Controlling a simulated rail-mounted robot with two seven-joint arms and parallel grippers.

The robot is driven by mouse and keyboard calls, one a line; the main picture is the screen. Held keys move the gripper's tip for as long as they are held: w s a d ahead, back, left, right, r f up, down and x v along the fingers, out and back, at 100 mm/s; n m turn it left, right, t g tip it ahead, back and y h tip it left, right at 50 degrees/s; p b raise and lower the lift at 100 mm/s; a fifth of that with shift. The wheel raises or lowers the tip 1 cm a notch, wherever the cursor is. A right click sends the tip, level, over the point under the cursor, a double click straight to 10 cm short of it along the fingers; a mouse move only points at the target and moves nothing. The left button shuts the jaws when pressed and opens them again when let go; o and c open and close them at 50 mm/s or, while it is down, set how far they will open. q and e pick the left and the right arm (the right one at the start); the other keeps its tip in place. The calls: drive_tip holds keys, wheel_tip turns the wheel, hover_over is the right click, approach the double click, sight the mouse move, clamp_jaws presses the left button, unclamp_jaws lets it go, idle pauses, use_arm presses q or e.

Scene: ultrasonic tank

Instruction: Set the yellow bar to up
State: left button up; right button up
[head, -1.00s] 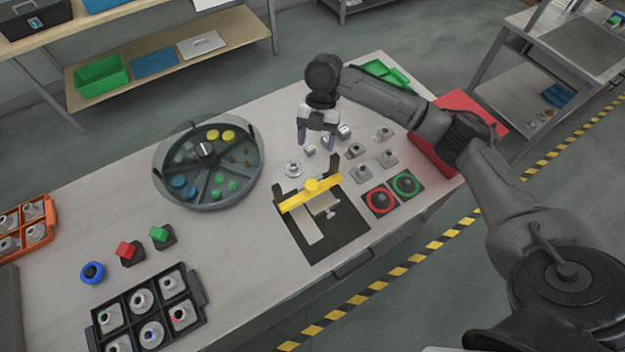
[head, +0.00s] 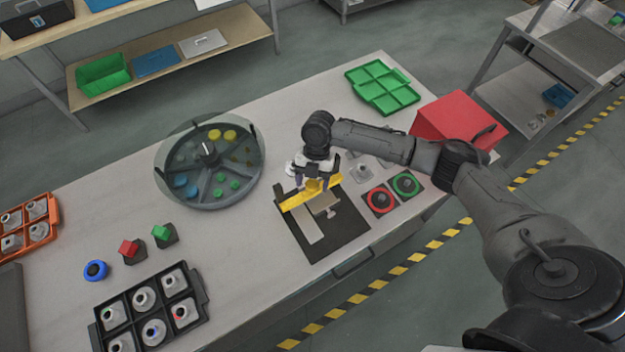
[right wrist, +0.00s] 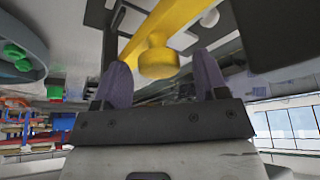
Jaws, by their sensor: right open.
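The yellow bar (head: 290,201) lies across the back of a black base plate (head: 348,233), between two dark uprights. It is partly hidden by my right gripper (head: 311,184) in the head view. In the right wrist view the yellow bar (right wrist: 183,17) crosses above, and its round yellow knob (right wrist: 158,58) shows between the two purple fingertips of my right gripper (right wrist: 160,75). The fingers are apart, with gaps on both sides of the knob. My left gripper is not in view.
A round divided tray (head: 209,202) stands left of the plate. Red (head: 381,200) and green (head: 406,185) round buttons sit to its right. A red box (head: 450,118) and green tray (head: 384,101) lie behind. A black tray (head: 190,333) is at front left.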

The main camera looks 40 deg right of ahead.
sight(312, 183)
drive_tip(key=shift+f, duration=0.15)
clamp_jaws()
wheel_tip(312, 183, up, 6)
drive_tip(key=p, duration=0.5)
drive_tip(key=shift+r+p, duration=0.2)
drive_tip(key=shift+p, duration=0.1)
drive_tip(key=shift+a, duration=0.15)
drive_tip(key=shift+c, duration=2)
unclamp_jaws()
drive_tip(key=shift+r, duration=0.1)
drive_tip(key=shift+o, duration=2)
drive_tip(key=shift+f, duration=0.2)
